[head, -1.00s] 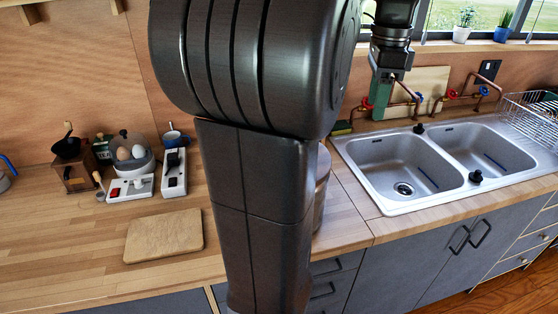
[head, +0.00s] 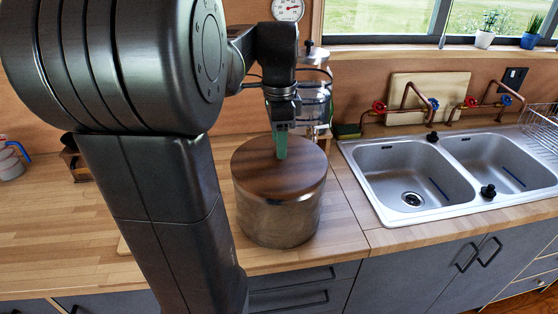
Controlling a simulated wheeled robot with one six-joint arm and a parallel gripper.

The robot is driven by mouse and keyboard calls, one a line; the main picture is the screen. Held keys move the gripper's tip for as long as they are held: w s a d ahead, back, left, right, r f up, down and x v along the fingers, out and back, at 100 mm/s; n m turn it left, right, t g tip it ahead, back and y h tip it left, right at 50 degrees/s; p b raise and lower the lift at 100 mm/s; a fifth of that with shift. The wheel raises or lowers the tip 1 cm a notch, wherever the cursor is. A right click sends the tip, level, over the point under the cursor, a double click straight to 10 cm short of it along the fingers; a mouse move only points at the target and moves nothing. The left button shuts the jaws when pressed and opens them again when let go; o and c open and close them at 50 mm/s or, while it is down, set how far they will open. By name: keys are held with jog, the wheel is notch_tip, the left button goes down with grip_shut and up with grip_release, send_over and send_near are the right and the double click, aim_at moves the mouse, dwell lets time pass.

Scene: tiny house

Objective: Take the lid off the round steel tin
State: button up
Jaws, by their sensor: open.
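The round steel tin (head: 278,218) stands on the wooden counter left of the sink. Its dark wooden lid (head: 262,178) is on top of it. No knob shows on the lid; my gripper covers part of its far middle. My gripper (head: 281,150) points down over the far half of the lid, its green fingers at or just above the lid. I cannot tell whether they touch it. The jaws are open, and the fingers overlap from this side. My arm stands in front of the counter left of the tin.
A double sink (head: 430,170) with copper taps lies to the right. A glass container with a dark lid (head: 314,85) stands behind my gripper. A board (head: 428,97) leans on the wall. The counter's front edge (head: 300,262) runs close before the tin.

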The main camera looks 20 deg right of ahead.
jog(key=shift+f, duration=0.95)
jog(key=shift+c, duration=0.4)
grip_shut()
jog(key=shift+r, duration=0.1)
